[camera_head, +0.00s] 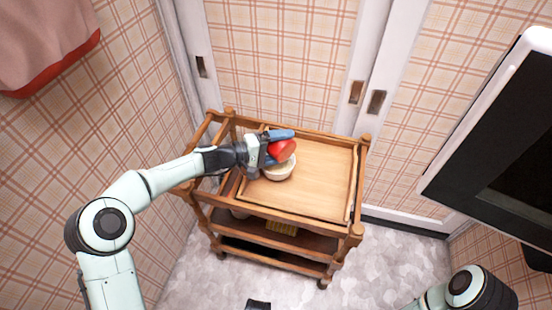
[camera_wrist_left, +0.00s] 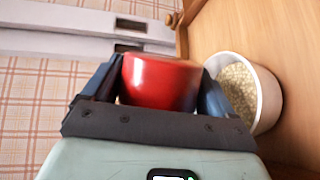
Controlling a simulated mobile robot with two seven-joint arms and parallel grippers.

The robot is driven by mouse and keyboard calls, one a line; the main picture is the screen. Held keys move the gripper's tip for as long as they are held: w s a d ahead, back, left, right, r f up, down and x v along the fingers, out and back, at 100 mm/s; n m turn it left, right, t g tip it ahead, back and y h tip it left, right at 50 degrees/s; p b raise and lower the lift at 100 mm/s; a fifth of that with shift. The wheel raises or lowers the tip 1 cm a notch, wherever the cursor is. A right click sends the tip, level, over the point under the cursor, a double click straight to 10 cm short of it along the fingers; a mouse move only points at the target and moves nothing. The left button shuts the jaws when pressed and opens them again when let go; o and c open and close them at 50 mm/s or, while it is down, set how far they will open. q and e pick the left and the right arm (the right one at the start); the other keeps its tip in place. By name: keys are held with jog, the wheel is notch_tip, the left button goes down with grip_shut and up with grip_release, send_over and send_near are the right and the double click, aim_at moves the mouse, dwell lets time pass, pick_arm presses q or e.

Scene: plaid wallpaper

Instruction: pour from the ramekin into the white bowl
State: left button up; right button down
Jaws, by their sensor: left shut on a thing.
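The red ramekin (camera_head: 282,151) is held between the blue fingers of my left gripper (camera_head: 280,147), above the left part of the cart's top. In the left wrist view the ramekin (camera_wrist_left: 160,82) sits between the two fingers (camera_wrist_left: 160,90); its inside is hidden. The white bowl (camera_head: 280,172) stands on the wooden tray just below and beside the ramekin. In the left wrist view the white bowl (camera_wrist_left: 268,100) is to the right of the gripper and holds pale, grainy contents.
The wooden cart (camera_head: 295,218) has a raised rim and corner posts around its top tray (camera_head: 320,185). The tray's right side is clear. Lower shelves hold a few items. A dark-screened white appliance (camera_head: 500,150) is at the right, and sliding doors stand behind the cart.

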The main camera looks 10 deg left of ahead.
pick_arm(q)
jog(key=shift+w+a+r+n+h, duration=0.1)
jog(key=shift+a+n+h, duration=0.1)
jog(key=shift+n, duration=0.25)
jog(key=shift+w+a+r+n+h, duration=0.1)
jog(key=shift+n+h, duration=0.1)
jog(key=shift+n, duration=0.25)
dwell(0.5)
jog(key=shift+w+a+p, duration=0.1)
jog(key=shift+p, duration=0.2)
